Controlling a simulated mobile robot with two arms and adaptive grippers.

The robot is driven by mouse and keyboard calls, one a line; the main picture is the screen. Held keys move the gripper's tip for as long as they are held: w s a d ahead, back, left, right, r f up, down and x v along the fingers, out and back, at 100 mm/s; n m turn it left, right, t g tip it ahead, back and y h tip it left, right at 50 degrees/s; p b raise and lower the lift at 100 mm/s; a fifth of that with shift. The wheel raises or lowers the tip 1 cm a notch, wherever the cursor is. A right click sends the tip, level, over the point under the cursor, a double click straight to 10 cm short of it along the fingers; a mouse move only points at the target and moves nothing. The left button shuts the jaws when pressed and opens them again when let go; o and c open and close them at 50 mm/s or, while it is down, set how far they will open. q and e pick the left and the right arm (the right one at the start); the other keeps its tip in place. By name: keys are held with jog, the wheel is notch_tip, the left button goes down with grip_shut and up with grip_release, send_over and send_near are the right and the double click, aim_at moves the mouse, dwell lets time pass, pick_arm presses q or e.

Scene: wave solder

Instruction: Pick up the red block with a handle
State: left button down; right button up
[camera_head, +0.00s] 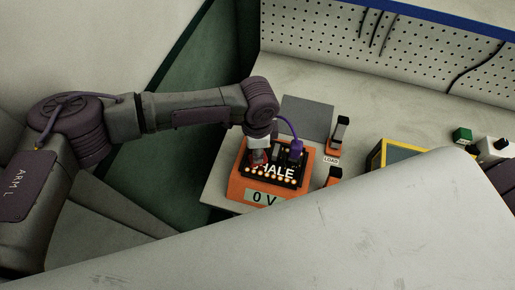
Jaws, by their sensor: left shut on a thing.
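My left gripper (259,149) reaches down over an orange device (237,187) on the worktable. It is shut on a small red block (258,157) at the left part of the device's black board (283,181). The gripper and arm hide most of the block, and its handle cannot be made out. I cannot tell whether the block is seated on the board or lifted off it. My right gripper is not in view.
The device has lettering, a row of lights, a "0 V" display (264,198) and a purple cable (292,129). Orange-black parts (338,135) stand right of it beside a "LOAD" label (331,160). A grey plate (307,114) lies behind. A pegboard (380,45) backs the table.

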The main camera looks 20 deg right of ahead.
pick_arm(q)
jog(key=s+d+r+p, duration=0.5)
jog(key=s+d+r, duration=0.2)
jog(key=s+d, duration=0.1)
jog(key=shift+s+r, duration=0.15)
jog(key=shift+s, duration=0.1)
